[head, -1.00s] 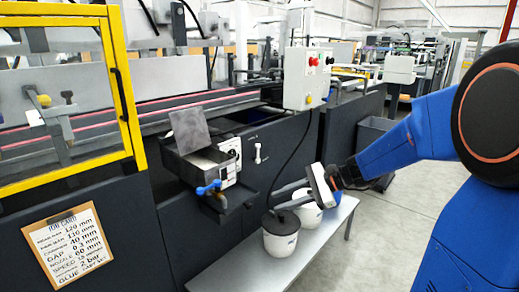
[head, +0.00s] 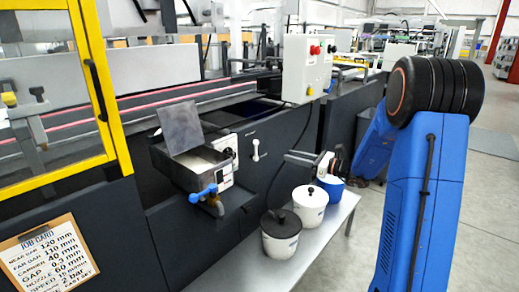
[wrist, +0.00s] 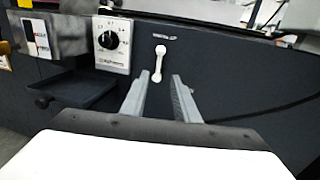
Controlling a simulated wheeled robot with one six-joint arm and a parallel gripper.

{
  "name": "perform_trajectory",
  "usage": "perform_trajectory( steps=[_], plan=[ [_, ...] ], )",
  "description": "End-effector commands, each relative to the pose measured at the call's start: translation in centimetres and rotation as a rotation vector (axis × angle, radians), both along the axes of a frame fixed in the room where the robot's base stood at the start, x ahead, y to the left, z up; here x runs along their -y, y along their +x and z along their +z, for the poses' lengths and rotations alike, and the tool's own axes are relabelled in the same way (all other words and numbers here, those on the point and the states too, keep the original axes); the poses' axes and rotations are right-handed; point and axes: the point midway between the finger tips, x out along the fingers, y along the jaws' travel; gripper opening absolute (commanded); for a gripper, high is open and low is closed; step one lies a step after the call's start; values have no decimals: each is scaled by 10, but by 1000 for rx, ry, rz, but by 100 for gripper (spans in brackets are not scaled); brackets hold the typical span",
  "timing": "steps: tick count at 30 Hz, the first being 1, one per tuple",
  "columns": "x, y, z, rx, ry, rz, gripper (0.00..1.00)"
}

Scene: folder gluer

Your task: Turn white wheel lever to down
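The white wheel lever (head: 255,150) is a small white handle on the dark machine front, right of the glue tray. In the wrist view the lever (wrist: 158,63) stands about upright, with a rounded knob at each end; I cannot tell which end is the pivot. A small, unreadable label sits just above it. My gripper (wrist: 157,85) is open and empty.
A white dial box (wrist: 112,44) with a black knob is left of the lever. A glue tray with a blue valve (head: 203,193) juts out. Lidded pots (head: 281,232) stand on a bench (head: 330,222) below my gripper. A control box (head: 307,70) hangs above.

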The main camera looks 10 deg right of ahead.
Motion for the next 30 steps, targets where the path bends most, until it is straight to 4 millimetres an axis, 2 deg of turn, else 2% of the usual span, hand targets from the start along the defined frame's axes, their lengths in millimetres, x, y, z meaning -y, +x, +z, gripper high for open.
perform_trajectory(
  steps=[18,24,30],
  plan=[
    [-82,74,0,1,-2,5,28],
    [-102,93,0,1,-2,3,28],
    [-112,102,0,0,-1,2,28]
  ],
)
